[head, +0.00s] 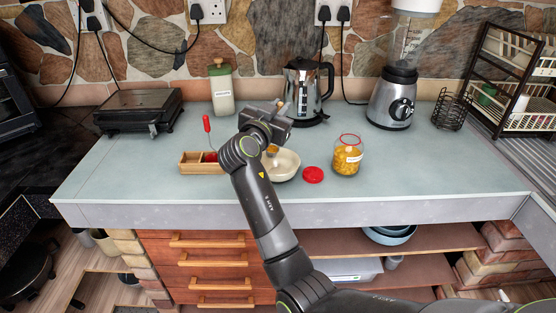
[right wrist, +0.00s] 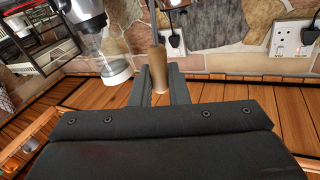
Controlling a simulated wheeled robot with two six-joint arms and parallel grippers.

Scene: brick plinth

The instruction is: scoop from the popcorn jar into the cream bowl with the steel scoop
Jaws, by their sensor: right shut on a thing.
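The popcorn jar (head: 347,160) is clear glass with a red rim, open at the top, with yellow-orange contents. The cream bowl (head: 287,170) stands to its left, partly hidden by my right arm. My right gripper (head: 283,119) is above the bowl's back side, shut on the steel scoop's tan handle, which also shows between the fingers in the right wrist view (right wrist: 160,70). The scoop's lower end is mostly hidden by the gripper and arm. A small orange-yellow patch shows just over the bowl; I cannot tell whether it lies in the scoop. My left gripper is out of view.
A red lid (head: 313,175) lies between bowl and jar. A wooden tray (head: 190,165) with a red-handled utensil (head: 207,126) is at the left. A kettle (head: 303,88), blender (head: 393,98), green-white canister (head: 221,90) and black grill (head: 138,110) stand behind. The counter's right front is clear.

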